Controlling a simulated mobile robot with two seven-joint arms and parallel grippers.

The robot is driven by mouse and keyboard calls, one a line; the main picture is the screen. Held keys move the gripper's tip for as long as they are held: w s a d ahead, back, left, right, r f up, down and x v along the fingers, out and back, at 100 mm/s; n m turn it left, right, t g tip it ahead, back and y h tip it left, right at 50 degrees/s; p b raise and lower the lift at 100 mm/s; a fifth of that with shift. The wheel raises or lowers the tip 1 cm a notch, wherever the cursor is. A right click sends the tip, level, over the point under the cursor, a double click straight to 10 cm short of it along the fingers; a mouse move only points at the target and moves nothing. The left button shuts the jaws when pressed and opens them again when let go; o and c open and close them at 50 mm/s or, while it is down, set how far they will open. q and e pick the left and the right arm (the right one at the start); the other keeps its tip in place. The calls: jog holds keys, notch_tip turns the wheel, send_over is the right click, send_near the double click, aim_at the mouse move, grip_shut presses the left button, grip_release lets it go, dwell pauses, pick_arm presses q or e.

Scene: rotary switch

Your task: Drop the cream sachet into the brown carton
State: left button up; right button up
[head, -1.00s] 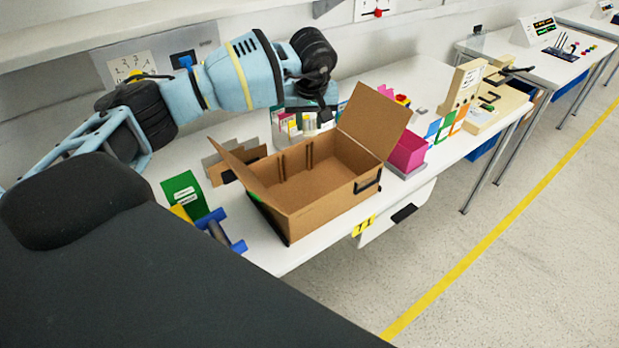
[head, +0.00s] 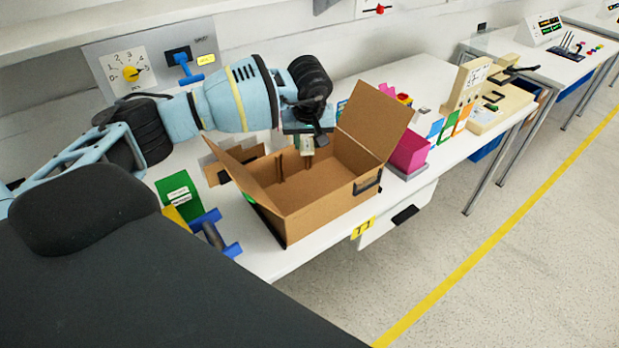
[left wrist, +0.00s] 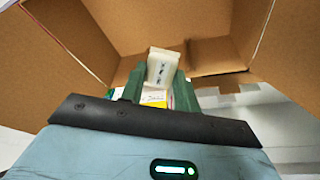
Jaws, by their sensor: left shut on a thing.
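The brown carton (head: 325,205) stands open on the white table, with its flaps raised on the left and right. My left gripper (head: 305,137) is shut on the small cream sachet (head: 307,146), which hangs below it at the back of the carton's opening. In the left wrist view the sachet (left wrist: 161,68) shows between the green fingers, with dark marks on its face and the carton's brown walls (left wrist: 215,55) beyond it. How far it is above the carton floor I cannot tell. My right gripper is not in view.
A green box (head: 180,195) and a blue-ended roller (head: 215,233) lie left of the carton. A pink bin (head: 408,152) stands close on its right. A dial panel (head: 130,72) is on the wall behind. The raised flaps stand beside my left gripper.

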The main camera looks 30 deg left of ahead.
pick_arm(q)
jog(key=o, duration=1)
jog(key=shift+o, duration=0.2)
jog(key=shift+r, duration=0.15)
jog(key=v, duration=0.7)
jog(key=shift+r, duration=0.25)
jog(key=shift+d, duration=0.1)
